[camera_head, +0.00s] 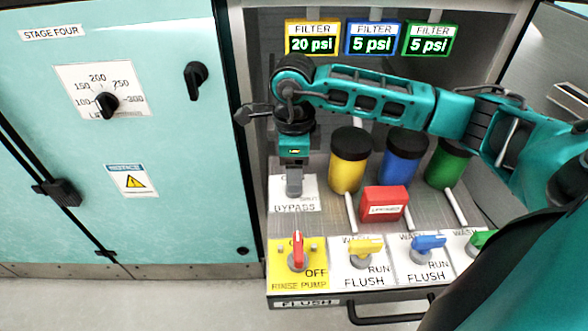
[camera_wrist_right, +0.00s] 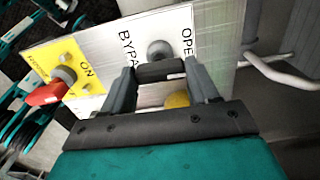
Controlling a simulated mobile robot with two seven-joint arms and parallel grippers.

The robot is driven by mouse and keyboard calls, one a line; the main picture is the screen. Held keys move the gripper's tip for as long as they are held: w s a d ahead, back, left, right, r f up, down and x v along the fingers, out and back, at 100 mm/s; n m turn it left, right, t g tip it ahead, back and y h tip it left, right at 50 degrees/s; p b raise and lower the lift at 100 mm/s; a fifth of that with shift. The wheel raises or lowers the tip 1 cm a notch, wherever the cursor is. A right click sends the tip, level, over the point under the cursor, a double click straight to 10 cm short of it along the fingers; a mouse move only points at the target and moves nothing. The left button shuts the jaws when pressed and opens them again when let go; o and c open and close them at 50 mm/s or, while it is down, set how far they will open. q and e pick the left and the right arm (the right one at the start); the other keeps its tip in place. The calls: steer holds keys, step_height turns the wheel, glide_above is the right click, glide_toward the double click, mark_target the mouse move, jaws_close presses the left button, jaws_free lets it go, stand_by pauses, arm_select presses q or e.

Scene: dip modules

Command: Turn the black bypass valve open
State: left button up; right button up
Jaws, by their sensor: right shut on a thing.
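The black bypass valve handle (camera_wrist_right: 160,72) shows in the right wrist view as a dark bar in front of a round grey hub (camera_wrist_right: 160,50). It is mounted on a white plate (camera_wrist_right: 136,27) lettered BYPASS and OPEN. My right gripper (camera_wrist_right: 161,69) is shut on the handle, one finger at each end of the bar. In the head view my right gripper (camera_head: 294,188) points down onto the white BYPASS plate (camera_head: 280,196) and hides most of the handle there. I cannot tell the handle's exact angle. My left gripper is not in view.
A red rinse pump handle (camera_head: 297,248) on a yellow plate stands just in front. Yellow (camera_head: 366,245) and blue (camera_head: 428,242) flush handles are to its right. A red box (camera_head: 384,203) and yellow filter canister (camera_head: 348,165) stand right of the gripper. A teal cabinet (camera_head: 150,200) is left.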

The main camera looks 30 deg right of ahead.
steer(key=shift+n, duration=0.4)
steer(key=o, duration=1.1)
steer(key=shift+c, duration=0.2)
steer(key=shift+r, duration=0.1)
step_height(320, 180, up, 13)
steer(key=p, duration=0.2)
steer(key=shift+a, duration=0.1)
